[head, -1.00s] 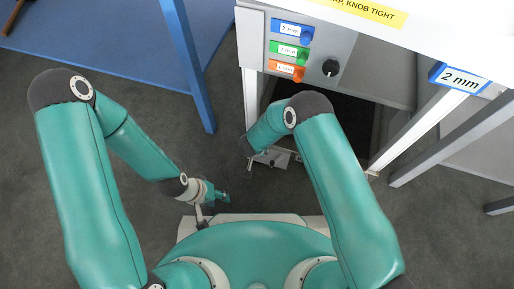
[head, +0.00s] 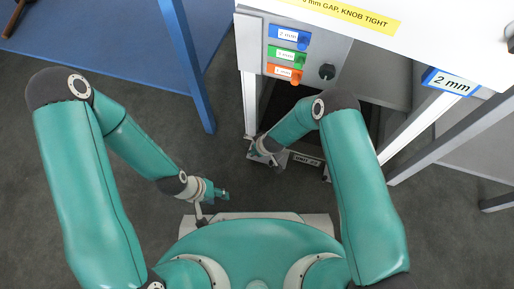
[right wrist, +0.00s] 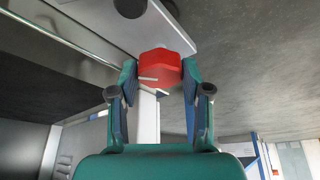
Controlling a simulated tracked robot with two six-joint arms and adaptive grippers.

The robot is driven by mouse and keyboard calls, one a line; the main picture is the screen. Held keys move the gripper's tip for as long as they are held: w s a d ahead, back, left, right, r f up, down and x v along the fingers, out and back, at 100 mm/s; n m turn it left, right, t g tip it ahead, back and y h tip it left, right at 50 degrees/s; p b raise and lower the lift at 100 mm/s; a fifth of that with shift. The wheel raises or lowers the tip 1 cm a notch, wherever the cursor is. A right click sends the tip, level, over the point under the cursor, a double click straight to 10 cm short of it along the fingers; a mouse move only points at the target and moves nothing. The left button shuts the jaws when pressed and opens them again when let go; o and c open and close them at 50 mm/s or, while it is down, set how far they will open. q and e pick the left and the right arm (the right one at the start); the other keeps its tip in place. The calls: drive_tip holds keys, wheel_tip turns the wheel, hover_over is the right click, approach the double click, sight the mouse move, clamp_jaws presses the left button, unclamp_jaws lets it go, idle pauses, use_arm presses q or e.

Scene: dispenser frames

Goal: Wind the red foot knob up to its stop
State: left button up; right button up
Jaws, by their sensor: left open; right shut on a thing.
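The red foot knob (right wrist: 160,68) shows in the right wrist view as a faceted red block with a pale pin or mark across it. My right gripper (right wrist: 160,82) is shut on the knob, with one finger at each side of it. In the head view my right gripper (head: 260,148) is low by the frame's front left leg, and the knob is hidden there. My left gripper (head: 221,194) is open and empty above the floor, left of the dispenser frame.
The dispenser frame (head: 249,95) carries blue, green and orange tags and a black knob (head: 327,72). A blue table (head: 110,30) with a blue leg stands at the left. A grey-legged table stands at the right. Dark floor lies between.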

drive_tip(key=shift+n, duration=0.7)
drive_tip(key=shift+y, duration=0.3)
drive_tip(key=o, duration=1.2)
drive_tip(key=shift+c, duration=0.2)
